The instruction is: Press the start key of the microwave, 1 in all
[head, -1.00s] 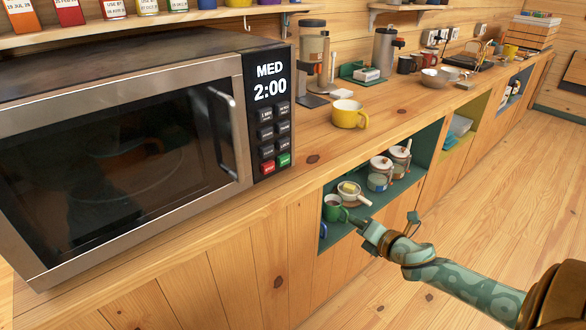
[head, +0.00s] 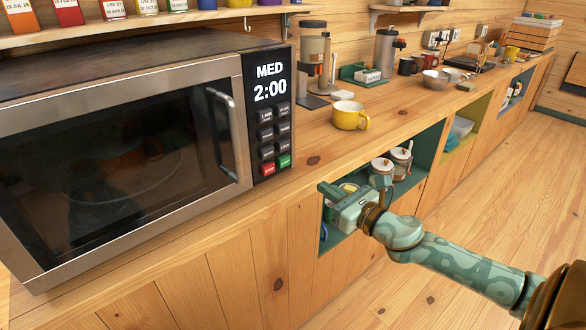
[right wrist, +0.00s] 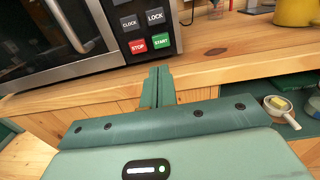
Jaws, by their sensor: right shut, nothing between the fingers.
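The microwave (head: 120,150) stands on the wooden counter with its door shut, and its display reads MED 2:00. Its green start key (head: 284,161) is at the bottom right of the keypad, beside the red stop key (head: 268,169). In the right wrist view the start key (right wrist: 161,41) is up ahead of the fingers, with the stop key (right wrist: 137,44) to its left. My right gripper (head: 323,188) is shut and empty, in front of the counter edge, below and to the right of the start key, apart from it. My left gripper is not in view.
A yellow mug (head: 348,115) stands on the counter right of the microwave, with a coffee grinder (head: 314,60) behind it. Jars (head: 381,170) and a small pan (right wrist: 281,105) sit in the open shelf below the counter. The floor at right is clear.

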